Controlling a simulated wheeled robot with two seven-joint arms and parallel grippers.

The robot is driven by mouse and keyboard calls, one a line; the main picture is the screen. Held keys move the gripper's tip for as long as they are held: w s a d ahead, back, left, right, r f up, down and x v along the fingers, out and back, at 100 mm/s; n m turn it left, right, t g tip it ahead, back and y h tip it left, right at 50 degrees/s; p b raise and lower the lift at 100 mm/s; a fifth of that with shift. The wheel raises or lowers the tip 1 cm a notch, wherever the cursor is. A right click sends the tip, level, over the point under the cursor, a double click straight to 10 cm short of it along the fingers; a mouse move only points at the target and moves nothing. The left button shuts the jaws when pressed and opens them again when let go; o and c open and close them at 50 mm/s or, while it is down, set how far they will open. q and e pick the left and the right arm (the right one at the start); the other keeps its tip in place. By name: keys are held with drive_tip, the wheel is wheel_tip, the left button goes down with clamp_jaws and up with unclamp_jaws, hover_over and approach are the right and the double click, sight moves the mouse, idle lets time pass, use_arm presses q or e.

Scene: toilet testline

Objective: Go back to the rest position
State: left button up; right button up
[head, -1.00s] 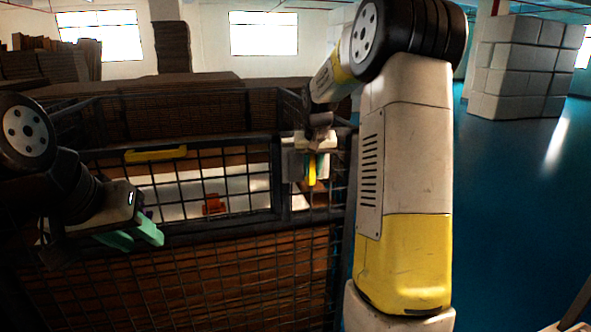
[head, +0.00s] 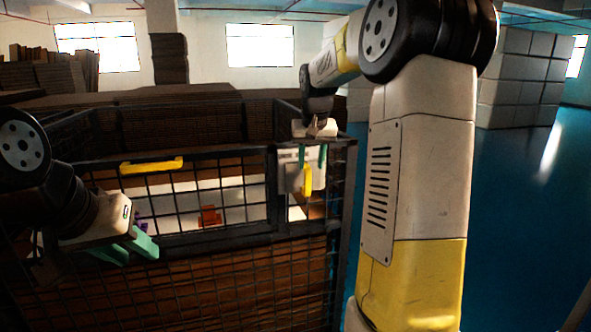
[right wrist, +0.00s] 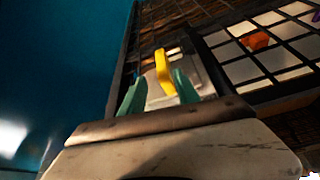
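My left gripper (head: 132,251), with green fingers, hangs at the left in front of the mesh cage (head: 277,205). Its fingers look apart, and nothing shows between them. My right gripper (head: 312,160) is open above the cage's right corner, its green fingers pointing down. It also shows in the right wrist view (right wrist: 158,92). A yellow handle-like piece (head: 307,181) stands upright on a pale grey block below the right fingertips. In the right wrist view the yellow piece (right wrist: 163,72) appears between and beyond the spread fingers, not gripped.
An orange-red item (head: 210,216) lies on the pale surface inside the cage. Stacked brown sheets stand behind. White blocks (head: 520,80) stand at the back right, with open blue floor (head: 520,220) before them.

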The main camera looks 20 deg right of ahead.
drive_tip(key=shift+s+r, duration=0.1)
drive_tip(key=s+a+y, duration=0.1)
drive_tip(key=s+a, duration=0.2)
drive_tip(key=s, duration=0.7)
drive_tip(key=s+a+n+t+y, duration=0.1)
drive_tip(key=s+a, duration=0.3)
drive_tip(key=s, duration=0.6)
drive_tip(key=s+a+f+n+y, duration=0.1)
drive_tip(key=s+a, duration=0.2)
drive_tip(key=s, duration=0.7)
drive_tip(key=shift+a+t, duration=0.15)
drive_tip(key=shift+t, duration=0.15)
drive_tip(key=shift+s, duration=0.1)
